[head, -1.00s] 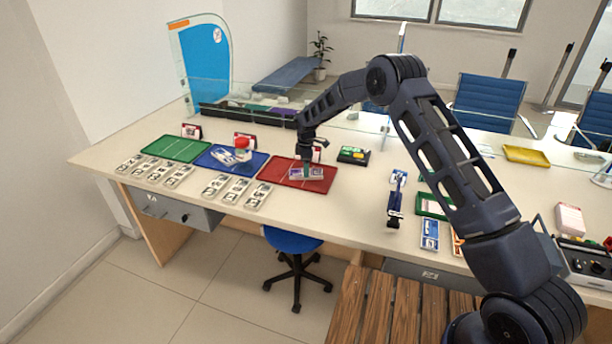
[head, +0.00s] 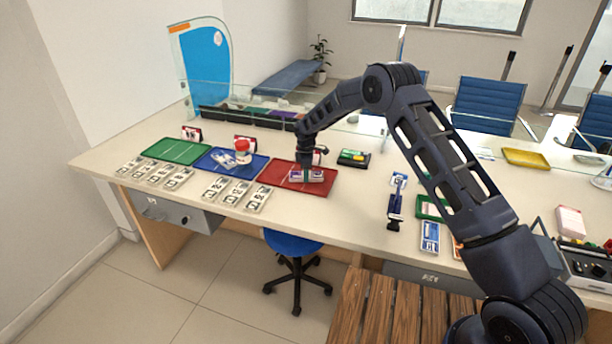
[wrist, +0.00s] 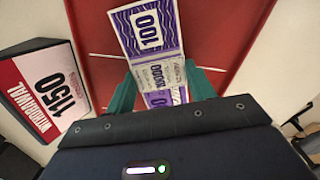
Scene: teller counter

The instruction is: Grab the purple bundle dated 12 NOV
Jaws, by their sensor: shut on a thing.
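A purple-and-white bundle (wrist: 147,28) lies on the red tray (head: 278,171), with 100 printed on its end and a white band with small print across it. In the wrist view it runs down between the green fingers of my gripper (wrist: 158,88), which are shut on its sides. In the head view the bundle (head: 297,175) sits under my gripper (head: 306,170). The date on its band is too small to read, and its near end is hidden by my gripper.
A WITHDRAWAL card marked 1150 (wrist: 45,90) stands beside the red tray. Several bundles line the counter's front edge. A black-and-green box (head: 353,158) sits right.

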